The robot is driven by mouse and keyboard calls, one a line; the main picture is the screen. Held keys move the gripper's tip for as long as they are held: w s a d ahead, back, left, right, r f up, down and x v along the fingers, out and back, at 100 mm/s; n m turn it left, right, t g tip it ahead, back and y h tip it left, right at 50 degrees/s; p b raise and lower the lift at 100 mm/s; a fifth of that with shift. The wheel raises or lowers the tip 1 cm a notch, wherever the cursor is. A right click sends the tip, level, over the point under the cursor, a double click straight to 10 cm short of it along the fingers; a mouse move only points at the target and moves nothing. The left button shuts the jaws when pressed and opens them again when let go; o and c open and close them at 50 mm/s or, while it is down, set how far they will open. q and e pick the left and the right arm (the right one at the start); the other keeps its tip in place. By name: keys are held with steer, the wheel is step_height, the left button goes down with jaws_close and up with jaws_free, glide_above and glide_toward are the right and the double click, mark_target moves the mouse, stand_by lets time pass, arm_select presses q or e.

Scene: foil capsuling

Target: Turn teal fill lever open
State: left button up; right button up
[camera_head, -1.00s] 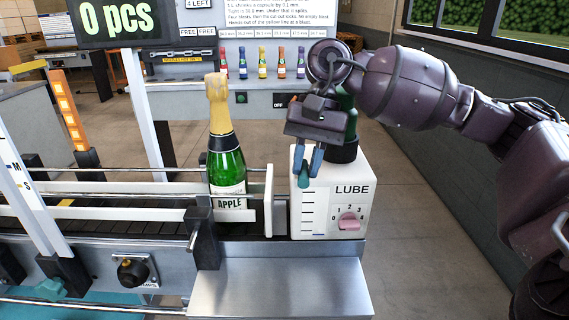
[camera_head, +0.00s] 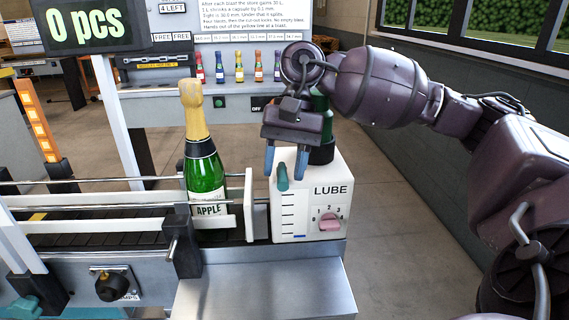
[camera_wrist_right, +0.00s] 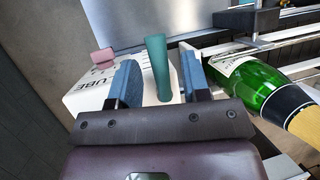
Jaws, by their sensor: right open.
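The teal lever (camera_head: 282,177) sticks up on the left part of the white LUBE box (camera_head: 318,207). My right gripper (camera_head: 286,172) is open at the lever, with its blue fingertips to either side of it in the head view. In the right wrist view the teal lever (camera_wrist_right: 158,66) stands between the two open blue fingers (camera_wrist_right: 160,88), with gaps showing on both sides. The LUBE box (camera_wrist_right: 80,98) is behind the fingers there. My left gripper is not in view.
A green bottle (camera_head: 204,170) labelled APPLE stands on the conveyor, close left of the box; it also shows in the wrist view (camera_wrist_right: 262,92). A bare metal shelf (camera_head: 265,292) lies in front.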

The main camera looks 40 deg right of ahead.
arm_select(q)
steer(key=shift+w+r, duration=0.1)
arm_select(e)
steer(key=v, duration=1)
steer(key=shift+d+r, duration=0.2)
steer(key=shift+r, duration=0.15)
